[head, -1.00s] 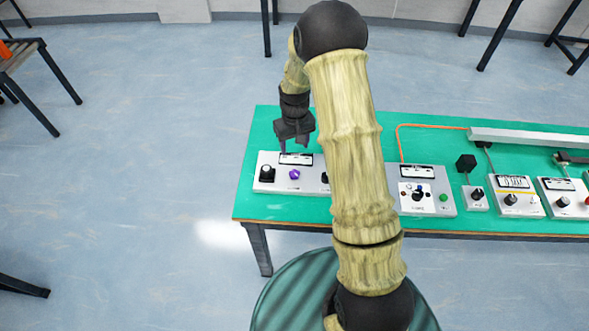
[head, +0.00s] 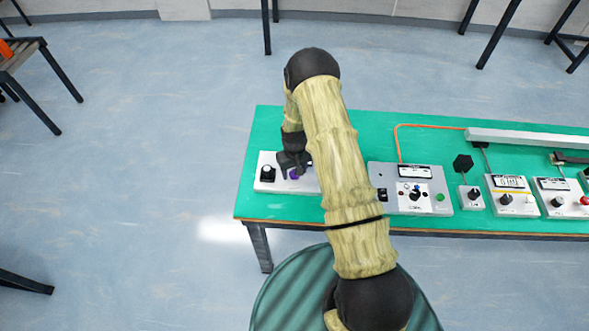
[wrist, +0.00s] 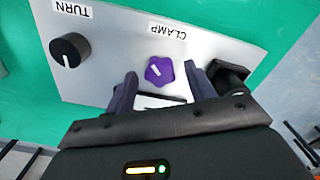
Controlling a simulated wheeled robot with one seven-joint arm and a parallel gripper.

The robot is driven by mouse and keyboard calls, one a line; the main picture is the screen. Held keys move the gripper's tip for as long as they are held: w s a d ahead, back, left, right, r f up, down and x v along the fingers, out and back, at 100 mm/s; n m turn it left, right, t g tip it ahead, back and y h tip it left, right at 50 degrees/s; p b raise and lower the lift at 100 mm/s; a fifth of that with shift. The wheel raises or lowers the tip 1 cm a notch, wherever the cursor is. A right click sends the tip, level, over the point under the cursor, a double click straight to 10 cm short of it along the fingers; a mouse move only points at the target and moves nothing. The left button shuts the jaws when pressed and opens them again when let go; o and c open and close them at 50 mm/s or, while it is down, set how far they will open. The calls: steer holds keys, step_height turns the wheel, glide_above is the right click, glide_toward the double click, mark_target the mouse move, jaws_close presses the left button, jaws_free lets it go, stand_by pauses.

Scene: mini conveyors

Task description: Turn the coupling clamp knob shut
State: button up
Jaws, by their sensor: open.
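The purple clamp knob (wrist: 159,71) has a lobed rim and a white pointer line. It sits on a light grey panel (wrist: 115,45) below the printed word CLAMP. In the head view the knob (head: 294,174) shows just under my gripper (head: 293,165), partly covered. In the wrist view my gripper (wrist: 160,77) is open, with one dark finger to each side of the knob. Gaps show between the knob and both fingers. I cannot tell how far down the fingertips reach beside it.
A black knob (wrist: 70,50) marked TURN is at the panel's left. Another black part (wrist: 229,74) stands close by the right finger. Further panels, including a grey one with a display (head: 438,188), line the green table (head: 285,122) to the right.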

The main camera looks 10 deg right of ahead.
steer(key=shift+c, duration=0.4)
steer(key=c, duration=0.9)
steer(key=shift+m, duration=0.3)
steer(key=m+b, duration=0.2)
steer(key=m, duration=0.1)
steer(key=shift+f, duration=0.15)
steer(key=m+b, duration=0.2)
steer(key=m, duration=0.2)
steer(key=shift+m, duration=0.4)
steer(key=m, duration=0.4)
steer(key=shift+m+b, duration=0.3)
steer(key=m, duration=0.5)
